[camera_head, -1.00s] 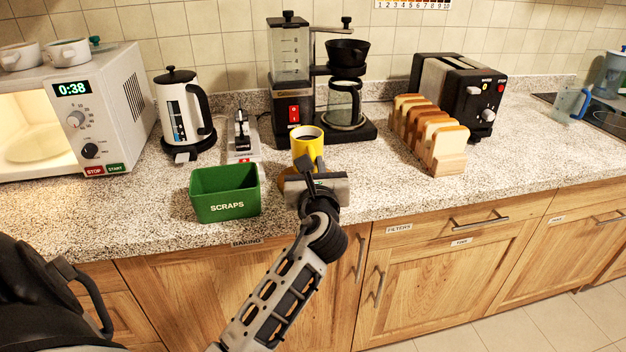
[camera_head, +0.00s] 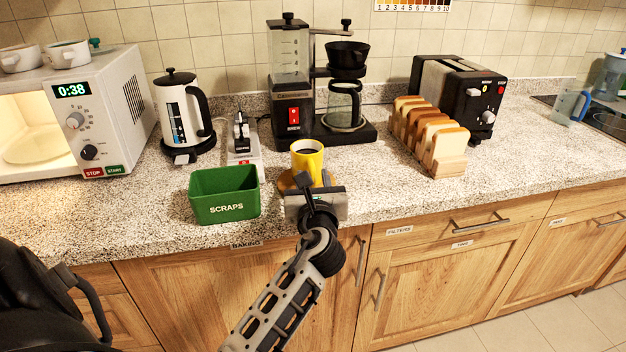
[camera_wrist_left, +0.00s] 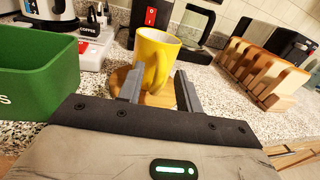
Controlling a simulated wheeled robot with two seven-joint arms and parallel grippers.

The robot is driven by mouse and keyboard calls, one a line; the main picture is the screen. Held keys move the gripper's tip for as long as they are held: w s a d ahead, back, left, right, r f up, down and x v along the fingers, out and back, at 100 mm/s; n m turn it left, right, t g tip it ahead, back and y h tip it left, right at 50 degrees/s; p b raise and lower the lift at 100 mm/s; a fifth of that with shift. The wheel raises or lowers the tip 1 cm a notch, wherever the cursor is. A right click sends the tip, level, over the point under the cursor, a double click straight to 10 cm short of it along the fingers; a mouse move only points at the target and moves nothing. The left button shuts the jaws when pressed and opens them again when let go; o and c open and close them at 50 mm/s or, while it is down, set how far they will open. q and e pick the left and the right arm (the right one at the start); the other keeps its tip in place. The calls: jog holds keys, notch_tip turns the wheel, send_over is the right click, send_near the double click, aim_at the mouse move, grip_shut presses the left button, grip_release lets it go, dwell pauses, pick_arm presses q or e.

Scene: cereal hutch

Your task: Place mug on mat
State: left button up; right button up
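My left gripper (camera_head: 314,188) is at the near side of the mug. In the wrist view its two fingers (camera_wrist_left: 158,90) are apart, on either side of the handle, with gaps showing beside it. Part of the mat is hidden behind the mug and gripper. My right gripper is not in view.
A green SCRAPS bin (camera_head: 224,194) stands close left of the mat. Behind are a coffee maker (camera_head: 291,95) and a kettle (camera_head: 183,112). A rack of bread slices (camera_head: 430,135) stands to the right. The counter right of the mat is clear.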

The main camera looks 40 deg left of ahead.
pick_arm(q)
jog(key=v, duration=0.8)
jog(key=s+d+f+n+g+h, duration=0.1)
jog(key=s+d+f+n+h, duration=0.1)
jog(key=d+f+n+h, duration=0.45)
jog(key=s+d+f+n+h, duration=0.1)
jog(key=s+f+n+h, duration=0.25)
jog(key=f, duration=0.55)
jog(key=s+d+f+n+g+h, duration=0.1)
jog(key=s+d+f+n+h, duration=0.1)
jog(key=n, duration=0.5)
jog(key=s+d+f+n+g+h, duration=0.1)
jog(key=s+d+f+n+h, duration=0.1)
jog(key=s+d+f+n, duration=0.3)
jog(key=s+d+n, duration=0.1)
jog(key=s+n, duration=0.1)
jog(key=s, duration=0.1)
jog(key=shift+d+f+n+h+b, duration=0.2)
jog(key=shift+f+n+h+b, duration=0.15)
jog(key=shift+n+h, duration=0.05)
jog(key=shift+s, duration=0.15)
